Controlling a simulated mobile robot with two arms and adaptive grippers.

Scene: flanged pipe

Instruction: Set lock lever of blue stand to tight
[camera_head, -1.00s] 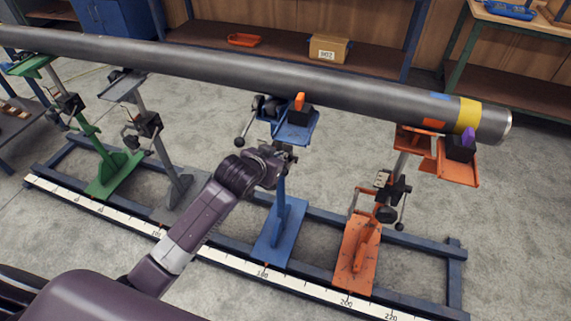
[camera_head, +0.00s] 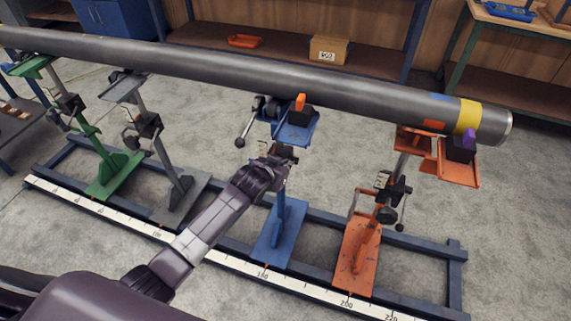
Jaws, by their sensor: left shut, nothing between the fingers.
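The blue stand (camera_head: 281,228) stands on the floor rail, third from the left, under the dark pipe (camera_head: 250,68). Its top carries a blue plate with a black block and an orange piece (camera_head: 300,103). A dark lever with a round knob (camera_head: 240,142) sticks out to the lower left of its head. I cannot tell which lever is the lock lever. My left gripper (camera_head: 283,158) is at the blue stand's post, just below its top plate. It is shut and empty, and its fingertips are partly hidden against the stand. My right gripper is not in view.
An orange stand (camera_head: 360,256) is to the right, and grey (camera_head: 178,185) and green (camera_head: 115,172) stands are to the left. A white scale strip (camera_head: 130,222) runs along the rail. A shelf with a cardboard box (camera_head: 328,48) is behind.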

